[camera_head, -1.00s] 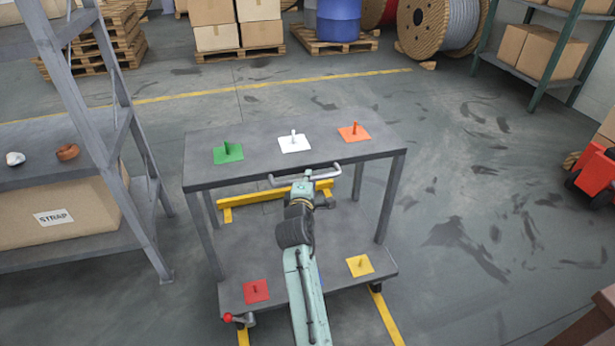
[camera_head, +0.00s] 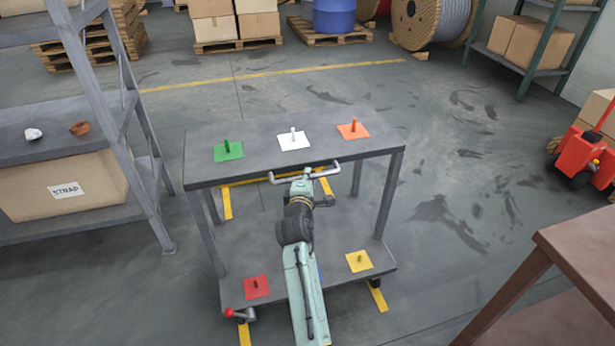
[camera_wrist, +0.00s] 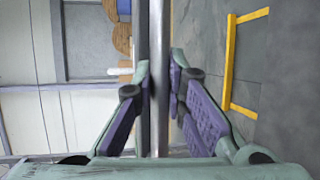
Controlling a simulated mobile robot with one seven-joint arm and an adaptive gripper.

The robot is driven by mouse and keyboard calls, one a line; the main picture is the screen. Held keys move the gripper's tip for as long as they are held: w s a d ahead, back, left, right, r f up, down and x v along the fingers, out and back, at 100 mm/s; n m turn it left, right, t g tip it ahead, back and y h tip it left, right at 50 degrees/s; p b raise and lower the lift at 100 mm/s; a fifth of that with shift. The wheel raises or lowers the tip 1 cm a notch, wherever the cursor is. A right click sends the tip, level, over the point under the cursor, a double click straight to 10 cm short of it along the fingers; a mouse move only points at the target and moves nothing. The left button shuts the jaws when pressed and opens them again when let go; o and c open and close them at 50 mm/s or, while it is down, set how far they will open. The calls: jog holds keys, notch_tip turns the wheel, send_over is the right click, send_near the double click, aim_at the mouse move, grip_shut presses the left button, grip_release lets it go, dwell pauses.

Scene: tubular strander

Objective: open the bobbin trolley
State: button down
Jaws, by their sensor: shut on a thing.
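The bobbin trolley (camera_head: 258,126) is a grey two-deck cart standing in the middle of the head view. Its top deck has green, white and orange plates with pegs. Its lower deck shows red and yellow plates, with a bit of blue beside my arm. A metal handle bar (camera_head: 284,180) runs along its near top edge. My gripper (camera_head: 306,172) is at this bar, shut on it. In the wrist view the bar (camera_wrist: 158,70) passes between both finger pads. A red-knobbed lever (camera_head: 229,312) sticks out at the trolley's lower left corner. My arm hides the lower deck's middle.
Yellow floor marks (camera_head: 227,203) show under and around the trolley. Floor right of the trolley is clear.

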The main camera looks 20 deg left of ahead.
jog(key=shift+s, duration=0.1)
dwell(0.3)
jog(key=c, duration=1.6)
grip_release()
jog(key=v, duration=1.2)
jog(key=shift+d+r, duration=0.1)
